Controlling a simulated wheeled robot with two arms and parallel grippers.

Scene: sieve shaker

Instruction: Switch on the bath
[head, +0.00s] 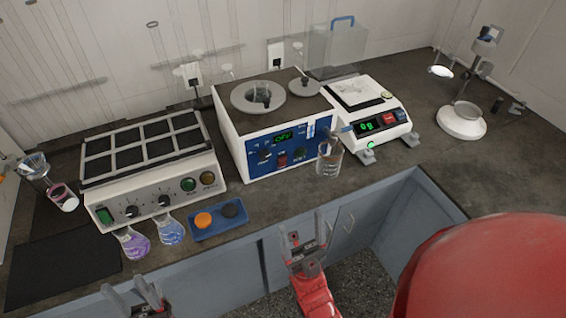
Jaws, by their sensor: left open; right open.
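The bath (228,120) is a white box with a blue front panel, in the middle of the counter. Its small green display (284,136) appears to read OFF. Below the display are a dark knob (264,155), a red switch (283,159) and a dark green button (300,154). A round opening on top holds a small vessel. My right gripper (301,226) is open and empty in front of the counter edge, below and apart from the panel. My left gripper (128,287) is open at the bottom left, partly cut off by the frame.
A balance (380,118) is to the right, a shaker (150,183) to the left. Two flasks (133,243) and a blue tray (219,228) sit near the front edge.

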